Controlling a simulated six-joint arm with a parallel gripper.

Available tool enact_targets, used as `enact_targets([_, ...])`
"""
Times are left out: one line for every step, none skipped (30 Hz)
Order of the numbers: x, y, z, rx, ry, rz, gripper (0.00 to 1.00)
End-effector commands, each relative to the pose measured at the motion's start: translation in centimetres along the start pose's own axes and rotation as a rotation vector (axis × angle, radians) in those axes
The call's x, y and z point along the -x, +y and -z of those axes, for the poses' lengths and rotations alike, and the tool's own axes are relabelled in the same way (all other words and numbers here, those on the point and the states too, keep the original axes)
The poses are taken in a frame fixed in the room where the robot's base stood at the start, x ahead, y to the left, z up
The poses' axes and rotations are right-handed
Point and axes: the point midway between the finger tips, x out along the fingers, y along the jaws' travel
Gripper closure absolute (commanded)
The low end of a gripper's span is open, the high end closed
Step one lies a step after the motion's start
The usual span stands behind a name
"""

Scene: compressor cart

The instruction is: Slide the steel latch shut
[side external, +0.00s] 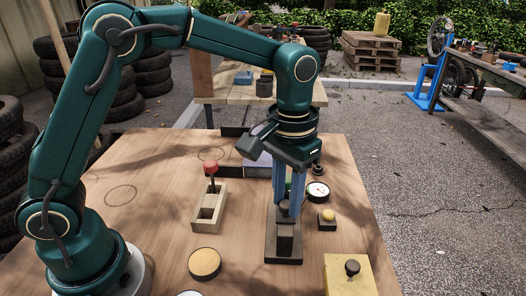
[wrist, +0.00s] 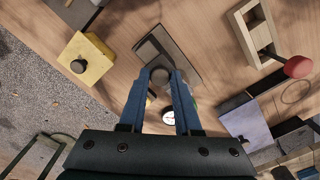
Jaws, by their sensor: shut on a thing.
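The steel latch is a dark base plate (side external: 270,248) with an upright grey block (side external: 284,240) on it, near the middle right of the table. The base plate also shows in the wrist view (wrist: 182,53), just beyond my fingertips. My gripper (side external: 287,205) points straight down over the latch, its blue fingers shut on the latch's round grey knob (side external: 284,209). In the wrist view, my gripper (wrist: 160,74) has a fingertip on each side of the knob (wrist: 160,76). The fingers hide part of the knob and slide.
A wooden lever box (side external: 209,213) with a red knob (side external: 211,167) stands left of the latch. A round gauge (side external: 318,191) and a yellow button (side external: 327,216) stand close on the right. A yellow block (side external: 349,278) and a round yellow disc (side external: 205,263) are nearer the front.

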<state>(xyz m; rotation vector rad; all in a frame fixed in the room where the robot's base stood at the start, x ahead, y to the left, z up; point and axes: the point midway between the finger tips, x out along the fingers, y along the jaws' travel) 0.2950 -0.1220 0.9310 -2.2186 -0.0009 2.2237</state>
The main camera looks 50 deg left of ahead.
Motion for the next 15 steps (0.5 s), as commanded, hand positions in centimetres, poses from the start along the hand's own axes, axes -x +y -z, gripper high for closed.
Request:
enact_targets([0.09,-0.45,0.46,0.005,0.003,-0.001,1.00])
enact_targets([0.11,-0.55,0.56,0.003,0.003,-0.001,1.00])
enact_targets([0.13,-0.58,0.59,0.001,0.004,-0.001,1.00])
enact_targets([0.13,-0.56,0.58,0.001,0.004,-0.001,1.00])
enact_targets([0.14,-0.54,0.56,0.000,0.004,-0.001,1.00])
enact_targets([0.14,-0.53,0.55,0.000,0.004,-0.001,1.00])
enact_targets([0.14,-0.53,0.55,0.000,0.004,-0.001,1.00])
enact_targets([0.14,-0.52,0.55,0.000,0.004,-0.001,1.00])
enact_targets([0.15,-0.52,0.55,0.000,0.005,-0.001,1.00])
enact_targets([0.14,-0.52,0.55,-0.001,0.005,-0.001,0.57])
enact_targets([0.14,-0.51,0.55,-0.001,0.005,-0.001,0.45])
enact_targets([0.13,-0.51,0.54,0.000,0.004,-0.001,0.39])
enact_targets([0.12,-0.51,0.54,-0.001,0.004,-0.001,0.39])
enact_targets([0.11,-0.51,0.54,0.000,0.004,-0.001,0.39])
enact_targets([0.10,-0.50,0.53,0.000,0.004,-0.001,0.39])
